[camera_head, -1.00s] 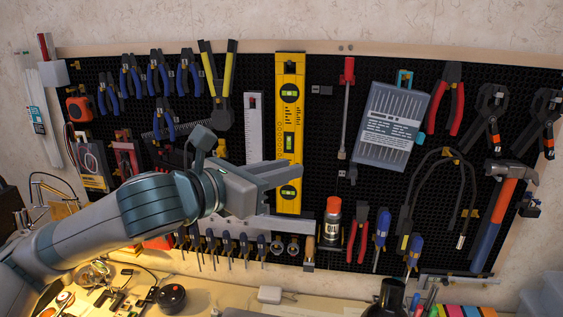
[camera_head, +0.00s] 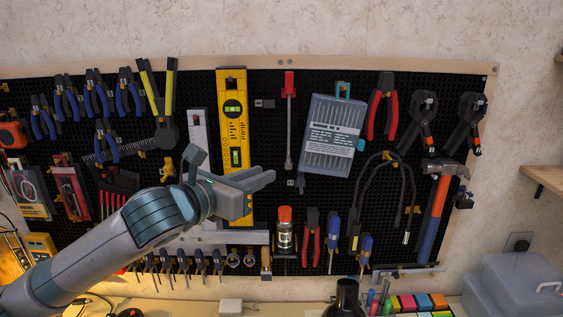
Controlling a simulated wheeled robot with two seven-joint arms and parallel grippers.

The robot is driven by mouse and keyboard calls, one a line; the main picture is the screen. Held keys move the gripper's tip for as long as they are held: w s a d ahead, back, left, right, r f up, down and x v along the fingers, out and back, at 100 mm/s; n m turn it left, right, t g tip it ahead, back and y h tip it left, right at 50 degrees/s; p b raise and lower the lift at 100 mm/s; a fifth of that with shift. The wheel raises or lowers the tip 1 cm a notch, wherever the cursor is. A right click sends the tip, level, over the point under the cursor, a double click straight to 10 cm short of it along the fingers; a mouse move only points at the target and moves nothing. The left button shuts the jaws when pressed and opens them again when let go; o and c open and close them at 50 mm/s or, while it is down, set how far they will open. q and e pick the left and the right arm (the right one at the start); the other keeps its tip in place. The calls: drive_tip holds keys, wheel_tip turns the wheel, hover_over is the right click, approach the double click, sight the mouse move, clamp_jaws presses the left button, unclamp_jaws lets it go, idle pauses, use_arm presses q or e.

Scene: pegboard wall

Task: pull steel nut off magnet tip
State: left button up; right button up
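A black bent flexible tool (camera_head: 384,160) hangs on the right half of the pegboard. Its two legs curve down from a yellow holder, and one ends in a small pale tip (camera_head: 406,238). It may be the magnet tool; the steel nut is too small to make out. My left gripper (camera_head: 268,178) is in front of the lower part of the yellow level, left of and apart from the bent tool. It points right, and nothing shows in it. Its fingers are seen edge-on, so their gap is unclear. My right gripper is not in view.
A dark bottle-like object (camera_head: 347,298) stands below.

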sight(286, 166)
use_arm(q)
drive_tip(key=p+x, duration=0.2)
drive_tip(key=x, duration=0.7)
drive_tip(key=shift+p, duration=0.35)
clamp_jaws()
drive_tip(key=shift+f+b, duration=0.75)
drive_tip(key=shift+f, duration=1.2)
